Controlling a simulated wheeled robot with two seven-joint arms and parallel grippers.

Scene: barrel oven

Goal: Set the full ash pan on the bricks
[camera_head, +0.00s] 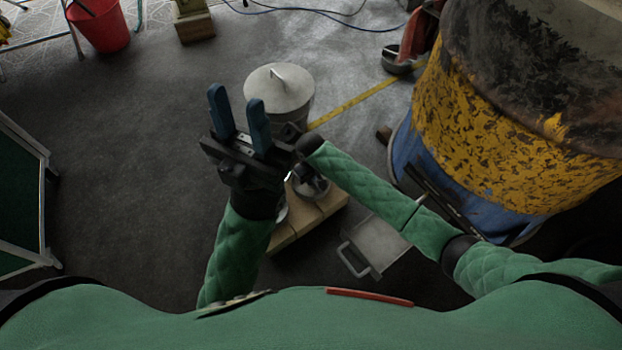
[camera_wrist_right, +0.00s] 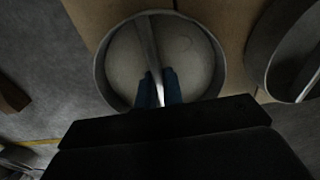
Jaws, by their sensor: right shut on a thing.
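The ash pan is a round metal pan with a bar handle across it; I see it in the right wrist view (camera_wrist_right: 194,72) and, partly covered, in the head view (camera_head: 312,187). Its pale grey inside shows, but I cannot tell ash from bare metal. My right gripper (camera_wrist_right: 160,76) is shut on the bar, its fingers pointing down. The pan is over the tan bricks (camera_head: 325,210); I cannot tell whether it touches them. My left gripper (camera_head: 238,118) is open and empty, raised to the left of the bricks, its blue fingers apart.
A second round vessel (camera_wrist_right: 262,45) stands beside the pan. A lidded metal can (camera_head: 282,92) stands behind the bricks. A flat metal tray with a handle (camera_head: 378,246) lies on the floor to the right. The yellow and blue barrel (camera_head: 500,130) is at right.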

